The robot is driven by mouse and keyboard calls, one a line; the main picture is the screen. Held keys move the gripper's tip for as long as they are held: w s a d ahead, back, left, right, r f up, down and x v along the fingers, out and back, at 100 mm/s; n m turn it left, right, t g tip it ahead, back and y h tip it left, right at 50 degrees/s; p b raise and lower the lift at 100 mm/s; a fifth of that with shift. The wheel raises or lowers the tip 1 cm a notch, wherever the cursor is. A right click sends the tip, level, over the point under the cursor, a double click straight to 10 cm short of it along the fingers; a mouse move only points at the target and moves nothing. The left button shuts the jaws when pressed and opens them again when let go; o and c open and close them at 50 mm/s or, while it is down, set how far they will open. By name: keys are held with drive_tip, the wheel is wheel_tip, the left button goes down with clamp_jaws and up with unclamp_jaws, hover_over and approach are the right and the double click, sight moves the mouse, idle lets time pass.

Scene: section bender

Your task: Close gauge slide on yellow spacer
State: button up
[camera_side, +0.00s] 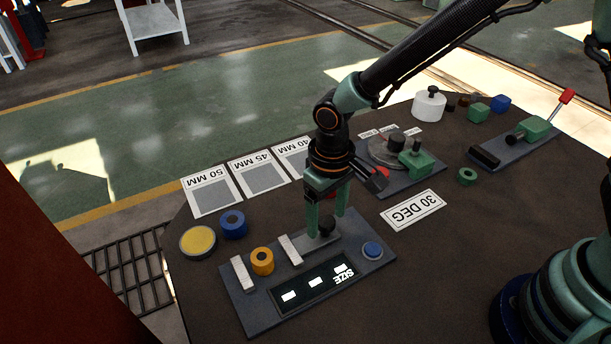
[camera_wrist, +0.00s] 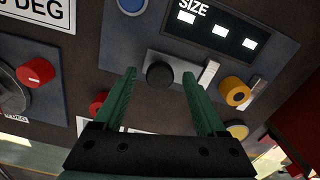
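The yellow spacer (camera_side: 262,261), an orange-yellow ring, stands on the gauge plate (camera_side: 256,319) between two pale upright jaws. It is close to the fixed jaw (camera_side: 241,273); a gap separates it from the gauge slide's jaw (camera_side: 290,250). The slide carries a round black knob (camera_side: 327,225). My gripper (camera_side: 326,217) points down over the slide, with a finger on each side of the knob. In the wrist view my gripper (camera_wrist: 159,74) is open, the knob (camera_wrist: 160,76) lies between the fingertips with space on both sides, and the spacer (camera_wrist: 236,91) lies right of the slide jaw.
The gauge has a dark SIZE display (camera_side: 312,288) and a blue button (camera_side: 372,250). A blue ring (camera_side: 233,225) and a yellow disc (camera_side: 198,242) lie to the left. A bending fixture (camera_side: 414,163) stands behind right, with a 30 DEG card (camera_side: 413,209) in front.

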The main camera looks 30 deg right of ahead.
sight(302, 244)
drive_tip(key=c, duration=0.9)
drive_tip(key=shift+o, duration=0.2)
drive_tip(key=a, duration=0.4)
drive_tip(key=shift+a, duration=0.2)
drive_tip(key=o, duration=0.4)
drive_tip(key=shift+a, duration=0.45)
drive_tip(key=o, duration=0.5)
drive_tip(key=shift+d, duration=0.1)
drive_tip(key=shift+r, duration=0.1)
wheel_tip(302, 244, up, 12)
drive_tip(key=shift+f, duration=0.1)
